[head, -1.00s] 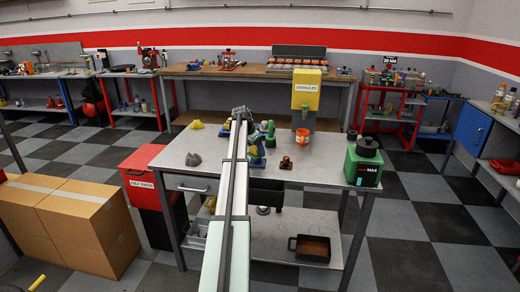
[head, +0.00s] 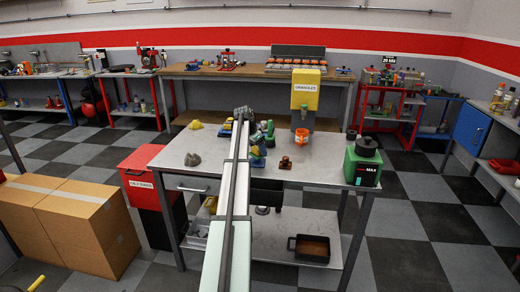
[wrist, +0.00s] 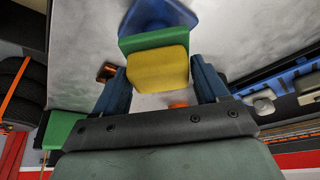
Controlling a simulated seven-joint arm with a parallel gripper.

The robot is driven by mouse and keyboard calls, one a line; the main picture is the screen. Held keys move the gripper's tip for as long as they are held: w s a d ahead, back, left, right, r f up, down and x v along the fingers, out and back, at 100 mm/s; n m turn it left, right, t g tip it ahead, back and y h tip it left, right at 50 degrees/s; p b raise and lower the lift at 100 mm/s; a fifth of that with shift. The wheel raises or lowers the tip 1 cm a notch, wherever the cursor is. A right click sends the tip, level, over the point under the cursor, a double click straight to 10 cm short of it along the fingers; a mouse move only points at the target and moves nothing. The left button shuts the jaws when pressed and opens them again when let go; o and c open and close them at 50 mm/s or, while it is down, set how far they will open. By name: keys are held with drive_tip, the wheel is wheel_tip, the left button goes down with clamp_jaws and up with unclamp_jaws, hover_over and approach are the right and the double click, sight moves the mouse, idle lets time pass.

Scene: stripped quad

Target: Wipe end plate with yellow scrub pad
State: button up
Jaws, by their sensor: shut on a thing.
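My gripper (wrist: 158,66) is shut on the yellow scrub pad (wrist: 158,75), which has a green layer on its far side. The pad sits between the two dark blue fingers. Just beyond the green layer is a blue piece (wrist: 158,14); I cannot tell whether the pad touches it. I cannot tell for certain which thing is the end plate. In the head view my gripper is over the middle of the grey workbench (head: 330,160), partly hidden behind my arm, and the pad cannot be made out clearly there.
On the bench are a yellow lump (head: 195,125), a grey lump (head: 192,159), a brown piece (head: 286,163), an orange cup (head: 302,138) under the yellow granules dispenser (head: 306,88), and a green machine (head: 362,168) at the right. A red bin (head: 139,167) and cardboard boxes (head: 75,220) stand left.

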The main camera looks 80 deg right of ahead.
drive_tip(key=w, duration=0.2)
drive_tip(key=shift+w, duration=0.3)
drive_tip(key=shift+s, duration=2.4)
drive_tip(key=shift+w, duration=2.55)
drive_tip(key=shift+r, duration=4)
